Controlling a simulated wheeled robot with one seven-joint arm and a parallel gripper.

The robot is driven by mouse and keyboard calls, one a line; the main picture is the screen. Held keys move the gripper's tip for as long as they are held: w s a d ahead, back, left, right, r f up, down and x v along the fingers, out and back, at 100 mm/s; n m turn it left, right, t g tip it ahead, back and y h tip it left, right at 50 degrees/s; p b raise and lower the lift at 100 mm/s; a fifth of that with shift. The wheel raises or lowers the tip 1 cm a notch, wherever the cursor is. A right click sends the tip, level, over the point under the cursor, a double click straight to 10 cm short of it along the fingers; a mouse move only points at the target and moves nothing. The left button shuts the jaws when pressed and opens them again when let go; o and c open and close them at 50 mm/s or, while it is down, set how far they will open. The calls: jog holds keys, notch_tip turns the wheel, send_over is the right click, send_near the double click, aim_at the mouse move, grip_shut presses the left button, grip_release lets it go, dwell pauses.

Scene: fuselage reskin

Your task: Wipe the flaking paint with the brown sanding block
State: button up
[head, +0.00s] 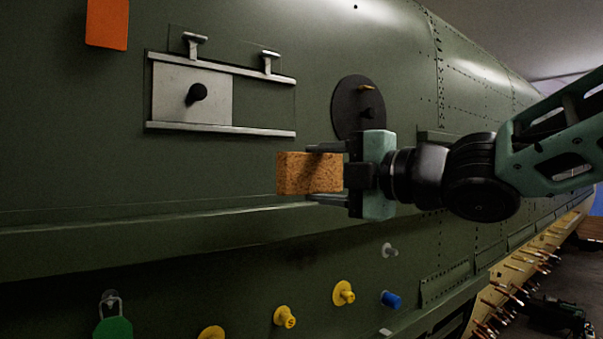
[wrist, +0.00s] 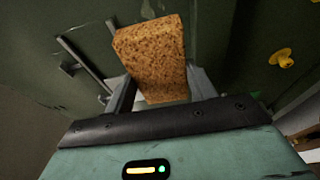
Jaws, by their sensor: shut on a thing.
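The brown sanding block (head: 308,173) is speckled and cork-like. My gripper (head: 328,174) is shut on it and holds it in front of the green fuselage side, above a long ledge. In the wrist view the block (wrist: 155,60) stands out between the two fingers of my gripper (wrist: 160,88). I cannot tell from these views whether the block touches the skin. I make out no clear flaking paint in either view; part of the skin behind the block and gripper is hidden.
A grey sliding panel with a black knob (head: 197,93) sits between rails at upper left. A round dark cover (head: 357,100) is behind my gripper. An orange tag (head: 107,23) hangs at top left. Yellow plugs (head: 343,293) and a blue plug (head: 390,299) stick out below the ledge (head: 150,225).

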aim_at(273, 172)
jog(key=shift+w, duration=0.1)
jog(key=shift+w+d+b+x, duration=0.15)
jog(key=shift+w+d+x, duration=0.05)
jog(key=shift+x, duration=0.9)
jog(key=shift+w+d+b+x, duration=0.15)
jog(key=shift+w+x, duration=0.05)
jog(key=shift+x, duration=0.95)
jog(key=shift+w+d+b+x, duration=0.15)
jog(key=shift+w+d+x, duration=0.05)
jog(key=shift+x, duration=0.9)
jog(key=shift+w+a, duration=0.55)
jog(key=shift+w, duration=0.3)
jog(key=w+d+p, duration=0.1)
jog(key=w+d, duration=0.3)
jog(key=d, duration=0.2)
jog(key=shift+p, duration=0.35)
